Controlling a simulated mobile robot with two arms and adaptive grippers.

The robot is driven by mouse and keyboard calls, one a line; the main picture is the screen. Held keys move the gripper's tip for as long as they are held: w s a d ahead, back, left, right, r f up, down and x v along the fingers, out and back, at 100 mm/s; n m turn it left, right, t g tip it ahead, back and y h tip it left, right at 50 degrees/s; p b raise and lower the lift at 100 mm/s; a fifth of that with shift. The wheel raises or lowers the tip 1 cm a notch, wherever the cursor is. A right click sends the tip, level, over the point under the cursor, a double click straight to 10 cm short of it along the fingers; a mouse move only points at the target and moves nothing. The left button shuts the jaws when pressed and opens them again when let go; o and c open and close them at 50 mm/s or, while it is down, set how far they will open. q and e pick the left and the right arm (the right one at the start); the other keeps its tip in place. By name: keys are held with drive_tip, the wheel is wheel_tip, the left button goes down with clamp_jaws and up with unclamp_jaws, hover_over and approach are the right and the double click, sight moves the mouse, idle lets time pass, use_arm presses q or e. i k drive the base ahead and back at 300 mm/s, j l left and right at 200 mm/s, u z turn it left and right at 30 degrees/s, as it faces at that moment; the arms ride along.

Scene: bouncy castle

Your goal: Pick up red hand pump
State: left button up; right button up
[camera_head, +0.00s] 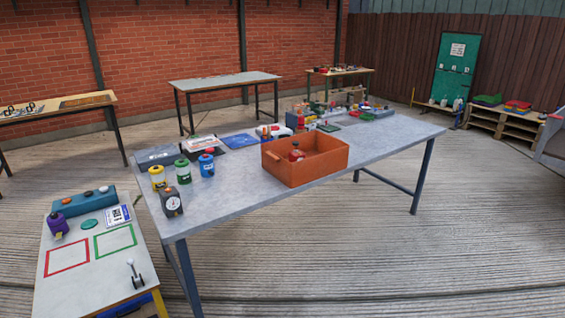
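A small red item with a dark top (297,153) stands inside the orange box (290,174) on the long grey table. Its lower part is hidden by the box's front wall. It may be the red hand pump, but it is too small to be sure. Neither of my grippers is in view.
The grey table (235,200) also holds yellow (158,178), green (183,172) and blue (207,166) canisters, a dark gauge (172,202) and cluttered small items at its far end. A low table (95,285) stands at front left. The floor (400,255) at right is clear.

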sight(293, 157)
drive_tip(key=i+l+u, duration=0.15)
drive_tip(key=u, duration=0.25)
drive_tip(key=i+l+u, duration=0.15)
drive_tip(key=u, duration=0.2)
drive_tip(key=l+u, duration=0.4)
drive_tip(key=i, duration=0.05)
